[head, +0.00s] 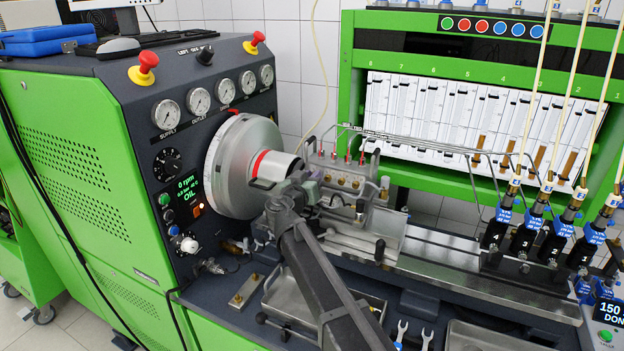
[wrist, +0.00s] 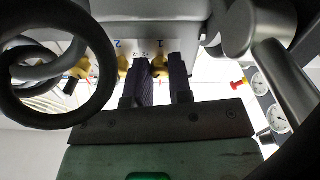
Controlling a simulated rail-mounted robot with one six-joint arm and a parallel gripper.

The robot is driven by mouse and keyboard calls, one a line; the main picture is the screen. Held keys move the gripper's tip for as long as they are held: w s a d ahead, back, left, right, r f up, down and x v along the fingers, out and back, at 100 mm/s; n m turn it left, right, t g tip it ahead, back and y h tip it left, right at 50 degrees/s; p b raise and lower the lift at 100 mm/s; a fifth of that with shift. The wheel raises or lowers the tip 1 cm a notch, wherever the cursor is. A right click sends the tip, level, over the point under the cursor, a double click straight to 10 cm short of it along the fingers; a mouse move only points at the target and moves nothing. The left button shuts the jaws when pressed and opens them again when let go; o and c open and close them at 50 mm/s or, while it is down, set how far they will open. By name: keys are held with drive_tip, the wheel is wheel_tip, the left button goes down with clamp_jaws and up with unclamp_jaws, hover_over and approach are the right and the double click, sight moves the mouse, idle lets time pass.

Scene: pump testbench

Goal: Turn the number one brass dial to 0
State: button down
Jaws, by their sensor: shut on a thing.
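The number one brass dial (wrist: 159,68) shows in the wrist view between the two dark fingers of my gripper (wrist: 160,65). A "1" mark is printed just above it. The fingers are closed on its sides and hide part of it, so its exact setting cannot be read. The dial by the "2" mark (wrist: 123,66) is left of the fingers. In the head view my gripper (head: 312,187) is at the pump block's front left and hides the gripped dial. Other brass dials (head: 341,181) show to its right.
A large grey disc (head: 243,165) and a pale coupling stand left of my gripper. Red-tipped fittings (head: 347,158) and a wire rail rise above the pump block. A black ring-shaped loop (wrist: 52,65) fills the wrist view's left side. A metal tray (head: 345,305) lies below my arm.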

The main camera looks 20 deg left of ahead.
drive_tip(key=n, duration=0.6)
drive_tip(key=shift+n, duration=0.4)
idle(0.3)
drive_tip(key=c, duration=1.3)
unclamp_jaws()
drive_tip(key=shift+s, duration=0.1)
drive_tip(key=s+a, duration=0.1)
drive_tip(key=s, duration=0.9)
drive_tip(key=shift+s, duration=0.3)
